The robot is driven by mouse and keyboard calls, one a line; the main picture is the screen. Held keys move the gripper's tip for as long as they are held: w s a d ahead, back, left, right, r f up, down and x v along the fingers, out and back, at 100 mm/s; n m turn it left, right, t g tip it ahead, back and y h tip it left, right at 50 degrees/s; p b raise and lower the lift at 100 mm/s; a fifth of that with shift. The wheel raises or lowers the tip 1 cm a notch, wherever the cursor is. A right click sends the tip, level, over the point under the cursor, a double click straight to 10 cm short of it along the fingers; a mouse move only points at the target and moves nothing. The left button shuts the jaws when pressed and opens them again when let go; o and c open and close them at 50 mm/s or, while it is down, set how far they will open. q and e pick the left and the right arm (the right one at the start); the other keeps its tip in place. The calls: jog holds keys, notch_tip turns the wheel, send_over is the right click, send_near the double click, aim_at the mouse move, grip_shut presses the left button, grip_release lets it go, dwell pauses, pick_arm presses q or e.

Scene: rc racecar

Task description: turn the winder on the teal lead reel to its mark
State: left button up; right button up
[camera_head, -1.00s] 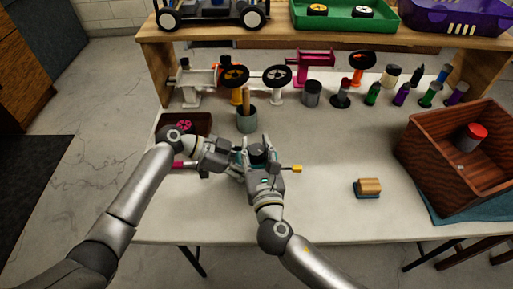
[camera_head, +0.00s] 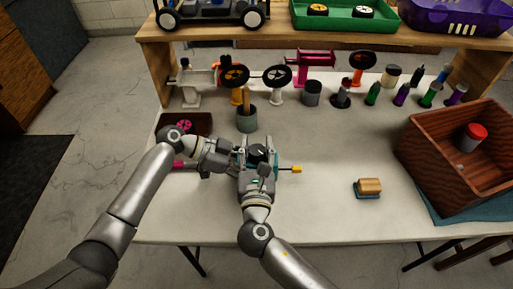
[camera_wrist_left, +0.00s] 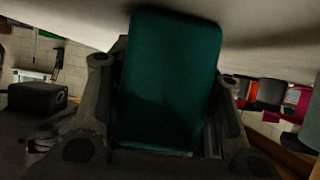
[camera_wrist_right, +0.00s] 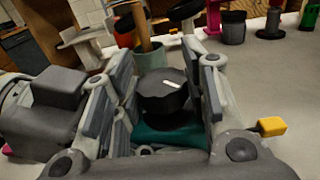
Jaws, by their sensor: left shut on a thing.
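The teal lead reel (camera_wrist_left: 170,80) fills the middle of the left wrist view. My left gripper (camera_head: 232,158) is shut on its teal body and holds it above the table's front half. The winder is a dark faceted knob (camera_wrist_right: 163,92) with a white mark on its top; it also shows in the head view (camera_head: 257,152). My right gripper (camera_wrist_right: 165,100) has one finger on each side of the knob and looks open around it; I cannot tell whether a finger touches. The reel's target mark is not clearly visible. A yellow-tipped piece (camera_head: 296,169) sticks out to the right.
A dark tray (camera_head: 200,121) with a pink wheel lies at the left. Coloured bottles and stands line the back. A wood-topped block (camera_head: 369,187) and a wooden crate (camera_head: 432,150) are at the right.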

aim_at(256, 148)
jog(key=shift+o, duration=1.2)
jog(key=shift+r, duration=0.15)
notch_tip(256, 148, up, 10)
jog(key=shift+f, duration=0.1)
